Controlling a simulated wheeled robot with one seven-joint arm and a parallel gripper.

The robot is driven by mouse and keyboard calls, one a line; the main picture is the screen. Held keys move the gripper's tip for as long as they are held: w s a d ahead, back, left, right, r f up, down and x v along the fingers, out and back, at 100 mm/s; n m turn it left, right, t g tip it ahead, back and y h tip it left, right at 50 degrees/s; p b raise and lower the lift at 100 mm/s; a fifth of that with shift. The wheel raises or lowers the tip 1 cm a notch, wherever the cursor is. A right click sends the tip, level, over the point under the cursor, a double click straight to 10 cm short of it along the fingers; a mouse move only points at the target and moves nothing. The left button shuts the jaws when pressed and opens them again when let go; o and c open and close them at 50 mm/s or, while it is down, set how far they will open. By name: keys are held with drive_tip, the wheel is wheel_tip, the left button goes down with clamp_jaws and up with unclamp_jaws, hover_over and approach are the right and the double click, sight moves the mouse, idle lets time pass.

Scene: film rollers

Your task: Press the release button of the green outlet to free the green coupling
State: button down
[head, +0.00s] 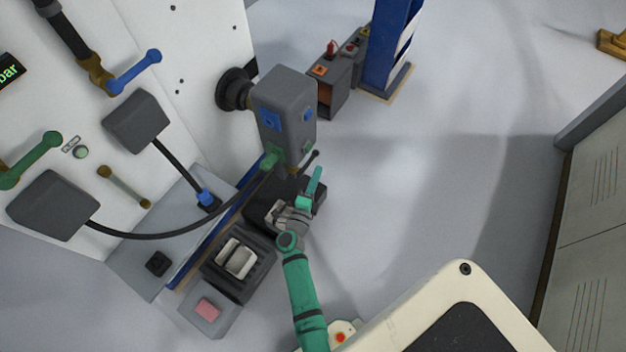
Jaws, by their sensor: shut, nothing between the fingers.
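A grey outlet block (283,88) hangs from a black round mount on the white wall panel. Its right side carries a small green button-like part (306,147) below a blue one (308,115).
Blue coupling (207,198) and its hose are at left. A blue post (392,45) stands behind.

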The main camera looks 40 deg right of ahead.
drive_tip(key=w+d, duration=0.2)
drive_tip(key=w, duration=0.5)
drive_tip(key=shift+d, duration=0.35)
drive_tip(key=s+a, duration=0.6)
drive_tip(key=s, duration=0.2)
drive_tip(key=shift+s+a+f, duration=0.15)
drive_tip(key=shift+s+a, duration=0.2)
idle(0.6)
idle(0.5)
